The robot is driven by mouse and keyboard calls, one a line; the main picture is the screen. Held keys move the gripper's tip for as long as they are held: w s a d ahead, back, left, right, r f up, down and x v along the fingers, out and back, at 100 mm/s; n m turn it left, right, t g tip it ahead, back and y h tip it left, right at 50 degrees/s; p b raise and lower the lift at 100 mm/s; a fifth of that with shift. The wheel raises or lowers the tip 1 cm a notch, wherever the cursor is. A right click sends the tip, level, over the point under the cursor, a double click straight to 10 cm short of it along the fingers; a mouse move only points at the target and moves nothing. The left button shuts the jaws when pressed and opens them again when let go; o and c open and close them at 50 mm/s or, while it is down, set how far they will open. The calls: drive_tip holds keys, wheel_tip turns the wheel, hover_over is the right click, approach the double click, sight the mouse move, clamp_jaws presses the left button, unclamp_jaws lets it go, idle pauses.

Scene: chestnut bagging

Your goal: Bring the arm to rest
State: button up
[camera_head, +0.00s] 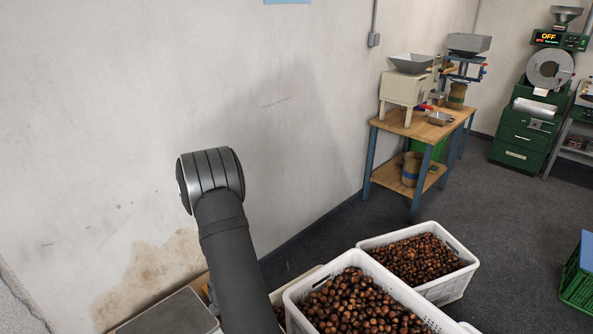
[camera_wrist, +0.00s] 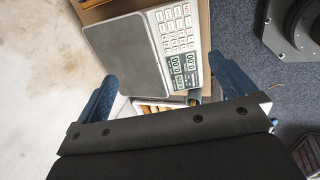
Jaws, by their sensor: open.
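My gripper (camera_wrist: 163,70) shows in the wrist view with its two blue fingers spread wide apart and nothing between them. It hangs over a bench scale (camera_wrist: 128,55), which has a grey plate, a white keypad and a lit display. I cannot tell how high above the scale the fingers are. In the head view my dark arm rises from the bottom edge in front of the pale wall, and my gripper is out of that view. The scale's grey plate (camera_head: 172,314) shows at the bottom left, partly cut off by the frame.
Two white crates of chestnuts stand right of my arm, a nearer one (camera_head: 295,309) and a farther one (camera_head: 455,284). A wooden workbench (camera_head: 395,126) with machines stands along the wall. A green machine (camera_head: 523,130) is at the back right. The grey floor (camera_head: 505,225) between is clear.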

drive_tip(key=s+a+f+m+t, duration=0.1)
drive_tip(key=s+a+m, duration=0.1)
drive_tip(key=a+m, duration=0.45)
drive_tip(key=s+a+f+m, duration=0.1)
drive_tip(key=s+a+m, duration=0.2)
drive_tip(key=a, duration=0.7)
drive_tip(key=s+a+f+m+g, duration=0.1)
drive_tip(key=s+a+m, duration=0.3)
drive_tip(key=s, duration=0.4)
drive_tip(key=s+a+f+m+g+h, duration=0.1)
drive_tip(key=s+a+f+m, duration=0.3)
drive_tip(key=s+a, duration=0.3)
drive_tip(key=shift+s+f, duration=0.2)
drive_tip(key=shift+s, duration=0.45)
drive_tip(key=shift+c, duration=0.4)
